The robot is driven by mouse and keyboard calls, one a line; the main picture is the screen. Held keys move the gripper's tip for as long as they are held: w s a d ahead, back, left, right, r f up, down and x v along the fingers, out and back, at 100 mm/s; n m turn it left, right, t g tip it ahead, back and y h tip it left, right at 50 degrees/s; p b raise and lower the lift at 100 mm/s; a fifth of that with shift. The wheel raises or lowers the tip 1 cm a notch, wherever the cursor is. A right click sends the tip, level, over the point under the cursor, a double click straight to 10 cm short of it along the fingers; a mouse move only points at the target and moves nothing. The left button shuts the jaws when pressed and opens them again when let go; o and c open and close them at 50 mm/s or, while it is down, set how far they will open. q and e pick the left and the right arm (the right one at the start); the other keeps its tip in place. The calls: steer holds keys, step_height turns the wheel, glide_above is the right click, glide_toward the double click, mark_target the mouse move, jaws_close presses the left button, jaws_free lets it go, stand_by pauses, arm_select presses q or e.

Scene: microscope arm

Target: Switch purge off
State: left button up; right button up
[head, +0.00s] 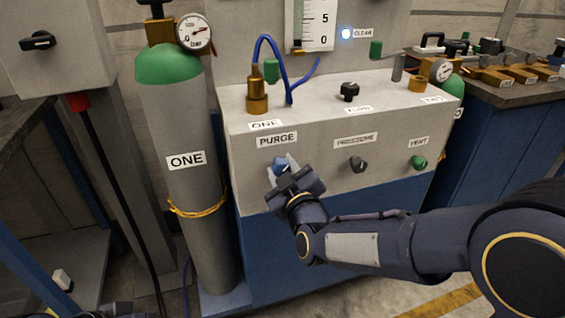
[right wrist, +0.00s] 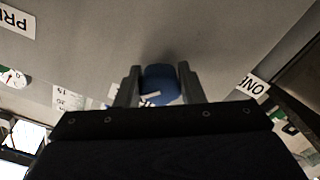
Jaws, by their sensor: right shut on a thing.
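The purge knob (head: 279,162) is a blue knob on the grey front panel, below the label PURGE (head: 277,140). My right gripper (head: 284,172) is at the knob and covers part of it in the head view. In the right wrist view the blue knob (right wrist: 160,84) sits between the two fingers of my right gripper (right wrist: 158,88), which is shut on it. A pale mark shows on the knob's face. My left gripper is not clearly in view.
A dark knob (head: 358,164) and a green knob labelled VENT (head: 418,162) are on the same panel to the right. A grey cylinder with a green top (head: 172,160) stands close on the left. A small round gauge (head: 194,32) is above it.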

steer(key=n+p, duration=0.2)
steer(key=n, duration=0.2)
steer(key=shift+r+n, duration=0.1)
steer(key=shift+n, duration=0.2)
steer(key=shift+d+n+p, duration=0.1)
steer(key=shift+n+p, duration=0.65)
steer(key=shift+n, duration=1.15)
steer(key=o, duration=1)
steer(key=p+v, duration=0.1)
steer(key=v, duration=0.6)
steer(key=shift+s, duration=0.3)
